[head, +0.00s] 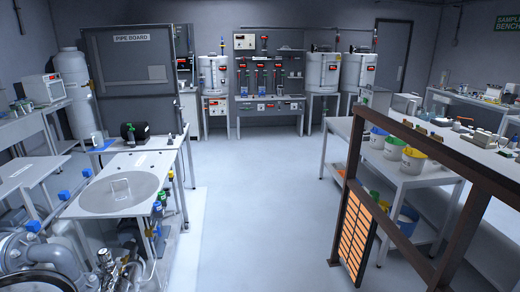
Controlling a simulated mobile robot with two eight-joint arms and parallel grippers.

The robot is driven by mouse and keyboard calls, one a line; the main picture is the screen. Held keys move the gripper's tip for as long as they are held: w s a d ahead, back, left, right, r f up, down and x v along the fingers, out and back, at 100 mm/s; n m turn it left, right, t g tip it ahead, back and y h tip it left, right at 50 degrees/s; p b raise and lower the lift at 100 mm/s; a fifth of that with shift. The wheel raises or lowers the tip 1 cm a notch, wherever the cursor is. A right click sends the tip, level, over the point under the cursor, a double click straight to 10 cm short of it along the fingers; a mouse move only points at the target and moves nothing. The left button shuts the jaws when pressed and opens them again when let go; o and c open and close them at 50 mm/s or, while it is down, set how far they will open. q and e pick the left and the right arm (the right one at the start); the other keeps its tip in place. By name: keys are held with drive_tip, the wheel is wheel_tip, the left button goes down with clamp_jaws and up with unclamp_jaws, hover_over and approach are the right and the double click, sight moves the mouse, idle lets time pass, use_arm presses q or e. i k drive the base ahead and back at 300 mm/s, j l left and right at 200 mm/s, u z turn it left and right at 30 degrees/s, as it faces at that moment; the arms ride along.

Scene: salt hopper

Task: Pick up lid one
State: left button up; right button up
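A large round grey lid (95,196) with a raised loop handle (120,187) lies flat on a pale bench-like unit at the left in the head view. It looks like the only large flat lid here, but I cannot read any label that names it lid one. Neither of my grippers is in view, and nothing is seen touching the lid.
Pipes and valves (35,250) crowd the front left, with blue-capped fittings beside the lid. A brown metal frame with an orange slatted panel (353,236) stands at the right. A grey cart (405,178) holds several buckets. The middle floor (260,200) is clear.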

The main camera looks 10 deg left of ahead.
sight(118, 193)
drive_tip(key=i+u, duration=0.35)
drive_tip(key=i, duration=0.4)
drive_tip(key=i+l+u, duration=0.15)
drive_tip(key=i+u, duration=0.2)
drive_tip(key=i, duration=0.4)
drive_tip(key=i+u, duration=0.35)
drive_tip(key=i, duration=0.2)
drive_tip(key=i+u, duration=0.4)
drive_tip(key=i, duration=0.2)
drive_tip(key=i+l+u, duration=0.35)
drive_tip(key=i, duration=0.15)
drive_tip(key=i+l+u, duration=0.15)
drive_tip(key=i+l, duration=0.4)
drive_tip(key=i, duration=0.1)
